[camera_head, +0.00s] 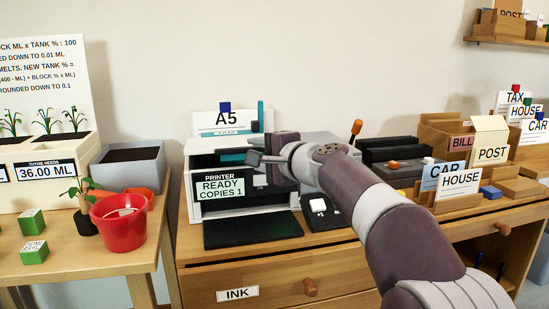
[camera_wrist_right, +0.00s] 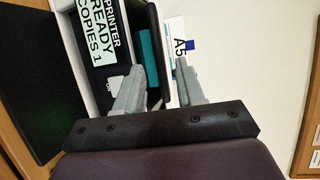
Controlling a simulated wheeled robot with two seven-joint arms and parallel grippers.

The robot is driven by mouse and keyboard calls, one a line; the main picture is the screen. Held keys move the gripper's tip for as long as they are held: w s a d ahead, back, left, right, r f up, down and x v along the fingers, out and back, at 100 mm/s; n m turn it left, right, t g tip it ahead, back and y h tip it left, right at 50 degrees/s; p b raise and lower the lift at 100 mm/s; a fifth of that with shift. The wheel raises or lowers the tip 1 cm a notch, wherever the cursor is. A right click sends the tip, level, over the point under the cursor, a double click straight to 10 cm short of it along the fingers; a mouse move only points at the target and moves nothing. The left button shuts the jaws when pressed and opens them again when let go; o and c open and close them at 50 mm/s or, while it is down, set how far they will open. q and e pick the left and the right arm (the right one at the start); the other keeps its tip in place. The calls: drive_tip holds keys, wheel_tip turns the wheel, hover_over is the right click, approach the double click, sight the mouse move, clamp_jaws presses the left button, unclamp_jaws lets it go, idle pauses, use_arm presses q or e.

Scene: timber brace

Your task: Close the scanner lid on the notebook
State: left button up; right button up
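The printer (camera_head: 205,165) is a white and black unit with a "READY COPIES 1" display; it also shows in the wrist view (camera_wrist_right: 97,17). My right gripper (camera_head: 257,159) is in front of the printer's upper right part. My left gripper is out of view.
A black tray (camera_head: 253,229) sticks out in front of the printer. An A5 sign (camera_head: 222,121) and a teal item (camera_head: 260,115) stand at its top. An orange-tipped lever (camera_head: 356,128) rises behind my arm. A red bucket (camera_head: 118,221) stands left; card boxes (camera_head: 490,139) stand right.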

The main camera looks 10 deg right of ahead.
drive_tip(key=v, duration=0.8)
drive_tip(key=shift+s, duration=0.2)
drive_tip(key=shift+d, duration=0.1)
